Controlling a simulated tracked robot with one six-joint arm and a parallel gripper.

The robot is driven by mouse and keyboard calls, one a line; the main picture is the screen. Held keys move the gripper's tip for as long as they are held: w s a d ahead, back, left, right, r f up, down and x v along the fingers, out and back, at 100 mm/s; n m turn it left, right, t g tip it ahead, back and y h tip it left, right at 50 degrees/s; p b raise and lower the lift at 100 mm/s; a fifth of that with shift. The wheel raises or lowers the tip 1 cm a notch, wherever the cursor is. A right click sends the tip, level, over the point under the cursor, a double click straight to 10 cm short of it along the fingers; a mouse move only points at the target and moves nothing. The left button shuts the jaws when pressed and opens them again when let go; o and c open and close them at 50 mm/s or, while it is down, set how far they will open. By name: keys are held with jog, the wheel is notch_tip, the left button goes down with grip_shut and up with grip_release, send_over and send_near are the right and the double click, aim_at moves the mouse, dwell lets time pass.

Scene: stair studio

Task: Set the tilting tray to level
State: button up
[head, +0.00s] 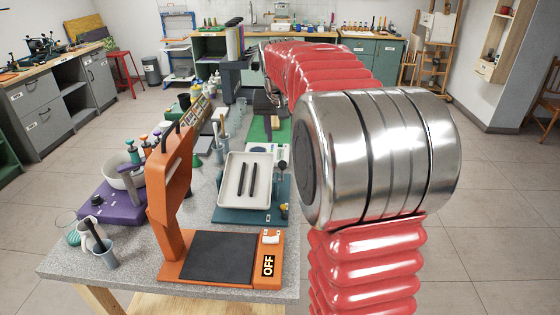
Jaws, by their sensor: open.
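The tilting tray (226,196) is a shallow white tray on a teal base (238,216), in the middle of the worktop. Two black rods (248,180) lie side by side near its middle. A dark upright part with a knob (282,166) stands at its right side. How far the tray leans is hard to judge from this view. My gripper (230,92) appears small and dark at the far end of my arm, beyond the tray and apart from it. Its fingers are hard to make out. It looks open and empty.
An orange stand (170,190) with a dark pad (208,256) and an "OFF" label is in front of the tray. A purple device (112,208) with a bowl stands left. Bottles and cups crowd the left side. A green mat (256,131) lies behind the tray.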

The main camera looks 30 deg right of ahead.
aim_at(282, 163)
jog(key=shift+f, duration=0.1)
jog(key=x, duration=1.3)
jog(key=shift+w+d+f, duration=0.1)
jog(key=shift+d+f, duration=0.05)
jog(key=shift+f, duration=0.15)
grip_shut()
dwell(0.3)
